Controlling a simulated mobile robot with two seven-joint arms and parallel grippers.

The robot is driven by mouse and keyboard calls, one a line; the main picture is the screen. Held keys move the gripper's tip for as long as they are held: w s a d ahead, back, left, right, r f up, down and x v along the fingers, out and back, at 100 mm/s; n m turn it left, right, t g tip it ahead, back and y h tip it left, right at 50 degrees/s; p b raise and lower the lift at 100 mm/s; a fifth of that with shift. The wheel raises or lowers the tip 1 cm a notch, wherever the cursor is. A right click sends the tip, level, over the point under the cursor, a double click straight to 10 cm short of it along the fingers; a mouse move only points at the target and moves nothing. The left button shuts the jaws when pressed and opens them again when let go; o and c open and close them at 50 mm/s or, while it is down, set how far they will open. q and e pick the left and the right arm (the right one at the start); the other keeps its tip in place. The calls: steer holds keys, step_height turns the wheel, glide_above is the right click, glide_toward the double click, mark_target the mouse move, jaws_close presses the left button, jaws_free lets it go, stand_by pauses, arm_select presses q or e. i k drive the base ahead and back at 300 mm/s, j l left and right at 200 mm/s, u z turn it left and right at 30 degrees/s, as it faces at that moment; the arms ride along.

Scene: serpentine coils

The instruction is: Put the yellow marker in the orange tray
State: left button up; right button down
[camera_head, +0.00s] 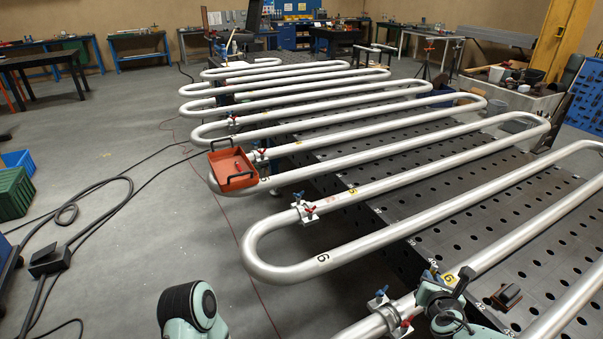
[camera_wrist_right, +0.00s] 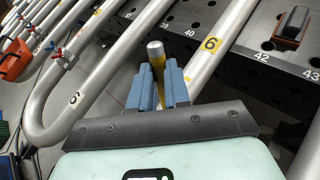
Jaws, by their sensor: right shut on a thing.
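The orange tray (camera_head: 219,180) rests on the coiled pipes left of centre in the head view, with handles at its ends and a small reddish thing inside. Part of it shows at the left edge of the wrist view (camera_wrist_right: 14,66). My right gripper (camera_head: 450,292) is low right in the head view, over a pipe. In the wrist view its blue fingers (camera_wrist_right: 158,88) are shut on the yellow marker (camera_wrist_right: 161,76), which stands up between them with a silvery end. The fingers hide its lower part. My left gripper is out of view.
Silvery serpentine pipes (camera_head: 390,186) run above a dark perforated table (camera_head: 500,255), with clamps (camera_head: 306,211) on them. A dark block with an orange base (camera_head: 507,296) lies on the table at right. Grey floor with cables (camera_head: 125,180) is at left.

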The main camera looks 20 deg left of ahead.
mark_target(231, 172)
steer(key=i+j+z, duration=0.1)
steer(key=j, duration=0.25)
steer(key=i+j+z, duration=0.1)
steer(key=j, duration=0.3)
steer(key=i+j+z, duration=0.1)
steer(key=j, duration=0.25)
steer(key=i+j+z, duration=0.15)
steer(key=j, duration=0.25)
steer(key=i+j, duration=0.1)
steer(key=j, duration=0.3)
steer(key=i+j, duration=0.1)
steer(key=j, duration=0.35)
steer(key=i+j, duration=0.15)
steer(key=j, duration=0.25)
steer(key=i+j, duration=0.1)
steer(key=j, duration=0.3)
